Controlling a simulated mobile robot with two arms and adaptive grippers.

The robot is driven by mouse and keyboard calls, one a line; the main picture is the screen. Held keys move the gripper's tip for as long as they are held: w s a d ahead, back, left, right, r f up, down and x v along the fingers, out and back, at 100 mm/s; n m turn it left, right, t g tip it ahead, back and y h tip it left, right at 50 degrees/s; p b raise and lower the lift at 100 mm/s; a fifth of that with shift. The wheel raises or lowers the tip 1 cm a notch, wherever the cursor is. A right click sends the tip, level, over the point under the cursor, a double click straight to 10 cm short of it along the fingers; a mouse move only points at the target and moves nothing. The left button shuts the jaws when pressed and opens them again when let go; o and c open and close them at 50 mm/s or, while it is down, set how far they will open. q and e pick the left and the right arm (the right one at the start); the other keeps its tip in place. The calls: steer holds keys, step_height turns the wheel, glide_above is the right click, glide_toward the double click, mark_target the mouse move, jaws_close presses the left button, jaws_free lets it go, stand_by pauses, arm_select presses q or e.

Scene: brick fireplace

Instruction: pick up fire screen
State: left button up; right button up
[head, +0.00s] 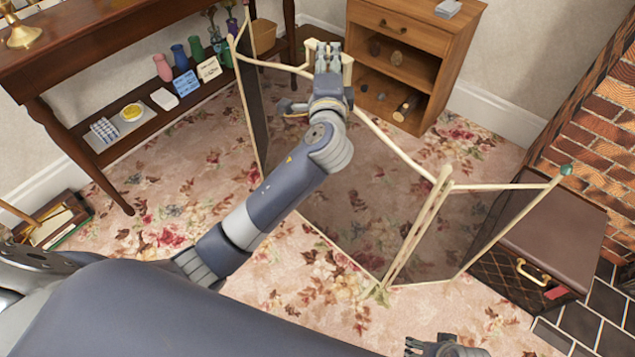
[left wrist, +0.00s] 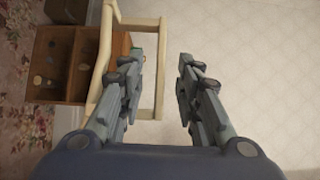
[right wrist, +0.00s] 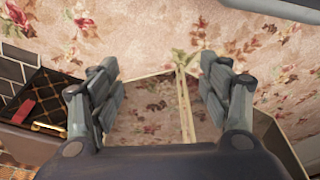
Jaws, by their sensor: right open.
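The fire screen (head: 432,218) stands unfolded on the floral carpet, with cream frame rails and dark see-through mesh panels. Its middle panel has a raised handle at the top. My left gripper (head: 328,58) is at this handle. In the left wrist view the left gripper (left wrist: 158,92) has its fingers apart, with the outer bar of the cream handle (left wrist: 159,60) showing between them; contact cannot be told. My right gripper (head: 432,346) is low at the bottom edge. In the right wrist view the right gripper (right wrist: 160,92) is open and empty, with the screen's frame (right wrist: 185,105) beyond it.
A dark trunk (head: 549,237) stands right of the screen, by the brick fireplace (head: 600,125). A wooden cabinet (head: 415,50) with open shelves stands behind. A side table (head: 90,45) with a lower shelf of vases is at left. Carpet is clear at front left of the screen.

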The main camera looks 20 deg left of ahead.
arm_select(q)
steer(key=x, duration=0.4)
steer(key=shift+w, duration=0.3)
arm_select(e)
steer(key=shift+w+d+r, duration=0.1)
steer(key=shift+w+r, duration=0.05)
steer(key=shift+r, duration=0.45)
steer(key=shift+w+d+r, duration=0.1)
steer(key=shift+r, duration=0.5)
arm_select(q)
steer(key=shift+c, duration=0.3)
jaws_close()
steer(key=shift+r, duration=0.3)
